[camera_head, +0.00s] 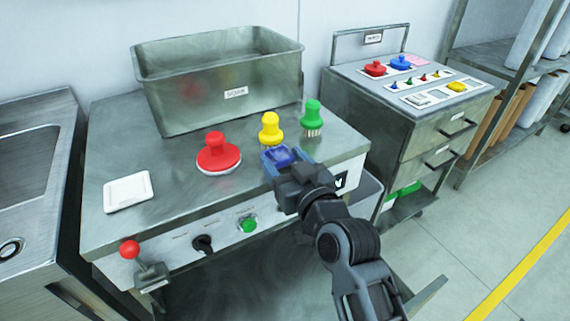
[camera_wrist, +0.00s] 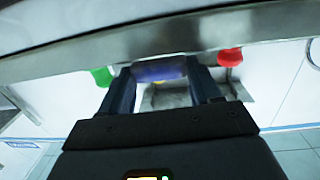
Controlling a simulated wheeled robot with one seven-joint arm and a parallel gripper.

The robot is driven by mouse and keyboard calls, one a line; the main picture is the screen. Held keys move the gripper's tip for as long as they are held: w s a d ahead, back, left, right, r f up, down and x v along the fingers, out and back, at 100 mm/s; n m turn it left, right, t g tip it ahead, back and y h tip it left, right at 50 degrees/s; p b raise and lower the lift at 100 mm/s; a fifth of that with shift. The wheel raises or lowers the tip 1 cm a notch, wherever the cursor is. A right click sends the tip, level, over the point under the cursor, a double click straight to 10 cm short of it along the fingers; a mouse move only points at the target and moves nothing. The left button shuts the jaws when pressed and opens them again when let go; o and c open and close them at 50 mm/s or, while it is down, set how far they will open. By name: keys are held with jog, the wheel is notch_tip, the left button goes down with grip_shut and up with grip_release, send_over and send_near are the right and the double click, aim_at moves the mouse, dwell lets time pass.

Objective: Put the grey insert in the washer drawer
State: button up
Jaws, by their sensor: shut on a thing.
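My gripper (camera_head: 280,158) is shut on a blue block-like thing (camera_head: 281,154), above the front right part of the metal machine top (camera_head: 160,225). In the wrist view the blue-violet thing (camera_wrist: 158,70) sits between the two fingers. A pale flat square piece (camera_head: 128,191) lies at the left of the machine top; I cannot tell if it is the grey insert. A small greyish piece (camera_head: 418,100) lies on the right-hand cart. No open drawer shows clearly. My arm hides part of the machine front.
A metal basin (camera_head: 215,90) labelled "SOAK" stands behind. A red-knobbed lever (camera_head: 130,250) and green button (camera_head: 249,225) are on the front. A drawer cart (camera_head: 425,135) stands right.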

jog(key=shift+f, duration=0.35)
jog(key=shift+f, duration=0.2)
jog(key=o, duration=1.1)
jog(key=shift+r, duration=0.1)
jog(key=shift+o, duration=0.2)
jog(key=shift+r, duration=0.15)
jog(key=b+v, duration=0.1)
jog(key=v, duration=1.1)
jog(key=shift+d, duration=0.1)
